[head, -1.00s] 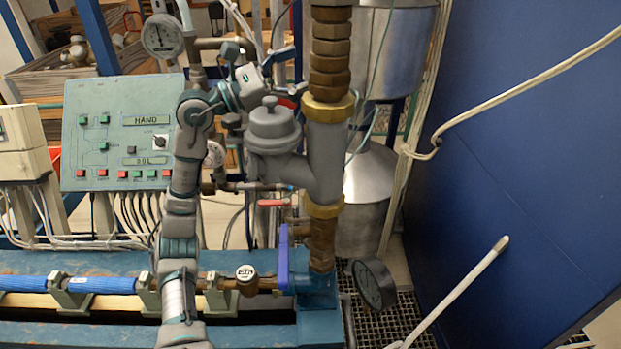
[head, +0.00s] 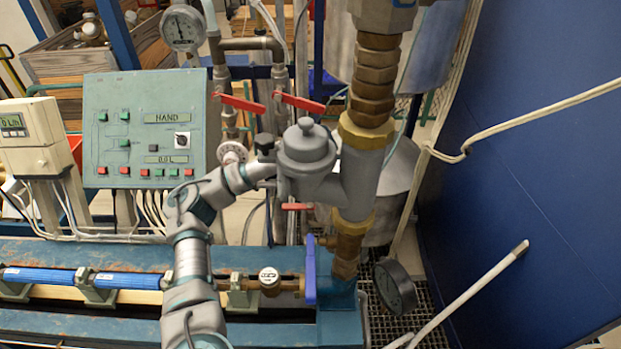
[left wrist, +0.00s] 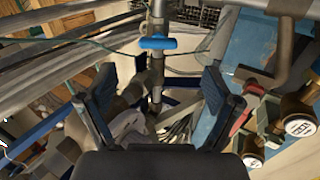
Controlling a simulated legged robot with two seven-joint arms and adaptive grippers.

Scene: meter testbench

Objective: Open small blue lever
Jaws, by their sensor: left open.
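The small blue lever (left wrist: 157,43) is on a thin vertical pipe in the left wrist view, lying crosswise near the top middle. My left gripper (left wrist: 156,80) is open and empty in that view. The lever appears ahead of the gap between its two dark fingers, with nothing gripped. In the head view my left forearm (head: 196,255) rises from the bottom, and my wrist reaches behind the grey valve body (head: 307,150), so the fingers are hidden there. I cannot make out the small blue lever in the head view. My right gripper is not in view.
A larger blue lever (head: 310,270) stands upright at the lower pipe. Red levers (head: 240,103) sit on pipes behind the valve body. A pressure gauge (head: 395,287) is at lower right, a control panel (head: 145,128) at left, and a blue wall (head: 540,170) at right.

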